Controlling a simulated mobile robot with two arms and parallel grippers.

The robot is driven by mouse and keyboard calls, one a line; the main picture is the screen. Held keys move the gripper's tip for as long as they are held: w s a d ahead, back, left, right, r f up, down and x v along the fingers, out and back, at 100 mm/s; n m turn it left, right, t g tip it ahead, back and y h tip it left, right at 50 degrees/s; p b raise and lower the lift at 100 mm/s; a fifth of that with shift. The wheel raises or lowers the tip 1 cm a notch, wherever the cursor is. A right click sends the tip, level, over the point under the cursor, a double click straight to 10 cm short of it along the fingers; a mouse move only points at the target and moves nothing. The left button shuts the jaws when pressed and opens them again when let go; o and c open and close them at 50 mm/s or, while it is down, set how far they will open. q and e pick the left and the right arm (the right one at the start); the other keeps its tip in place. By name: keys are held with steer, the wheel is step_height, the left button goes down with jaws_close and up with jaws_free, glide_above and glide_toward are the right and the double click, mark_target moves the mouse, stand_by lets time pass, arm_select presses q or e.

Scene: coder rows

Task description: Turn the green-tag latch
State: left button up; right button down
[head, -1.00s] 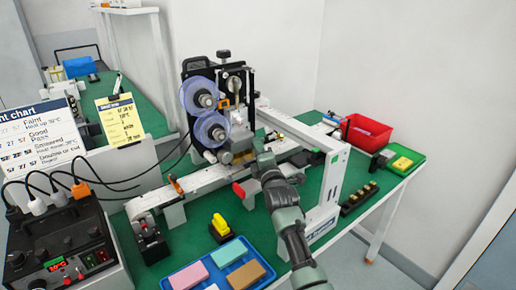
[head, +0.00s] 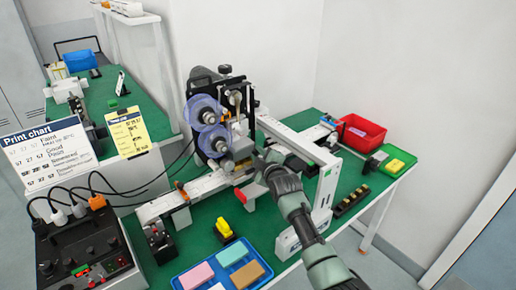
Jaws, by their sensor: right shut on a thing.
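The coder (head: 218,112) is a dark upright machine with two clear blue-rimmed reels on its front, standing over a white rail. My right gripper (head: 262,161) reaches in from the lower right to the coder's lower right side. It is shut on a small part there, seemingly the green-tag latch. The fingers and wrist hide most of that part, so I cannot make out its tag or angle. My left gripper is out of view.
A white gantry frame (head: 322,190) stands close right of my right arm. A blue tray (head: 187,282) with coloured blocks and a yellow piece (head: 223,227) sit in front. A red bin (head: 361,130) and green tray (head: 399,157) are at right. A control box (head: 82,255) is at left.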

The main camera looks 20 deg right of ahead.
steer(key=shift+d+r+m+g+y+p, duration=0.15)
steer(key=shift+m+g+y+p, duration=0.25)
steer(key=shift+m, duration=0.3)
steer(key=shift+m+y, duration=0.3)
steer(key=shift+m, duration=0.3)
steer(key=shift+d+m+g+y, duration=0.1)
steer(key=shift+m+g+y, duration=0.25)
steer(key=shift+m, duration=0.25)
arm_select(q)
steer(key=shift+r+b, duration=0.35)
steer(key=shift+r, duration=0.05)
arm_select(e)
steer(key=shift+w+m+g+y, duration=0.1)
steer(key=shift+m+g+y, duration=0.3)
steer(key=shift+m, duration=0.4)
steer(key=shift+y, duration=0.25)
steer(key=c, duration=1.3)
jaws_free()
steer(key=shift+o, duration=0.2)
